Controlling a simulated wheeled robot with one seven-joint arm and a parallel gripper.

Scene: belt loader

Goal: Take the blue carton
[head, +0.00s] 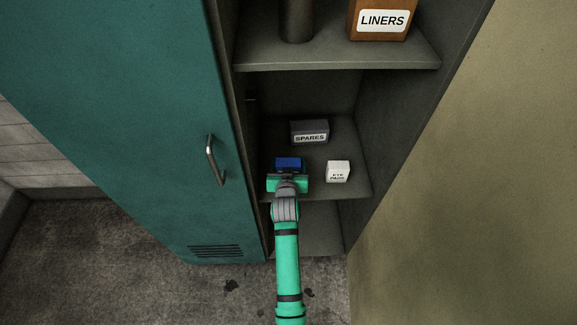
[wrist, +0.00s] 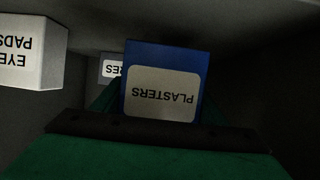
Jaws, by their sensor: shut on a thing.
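The blue carton (head: 289,163) is at the middle shelf of the open cabinet, at the end of my arm in the head view. In the wrist view the blue carton (wrist: 206,72) fills the middle, its white label reading PLASTERS upside down. My gripper (head: 288,176) is shut on the carton; the green gripper body (wrist: 150,150) fills the bottom of the wrist view. The fingers are mostly hidden in the dark beside the carton. I cannot tell whether the carton touches the shelf.
A white EYE PADS box (head: 338,172) stands close to the right. A grey SPARES box (head: 310,132) is behind. A brown LINERS box (head: 380,20) and a dark cylinder (head: 297,20) stand on the shelf above. The teal door (head: 130,110) is at the left.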

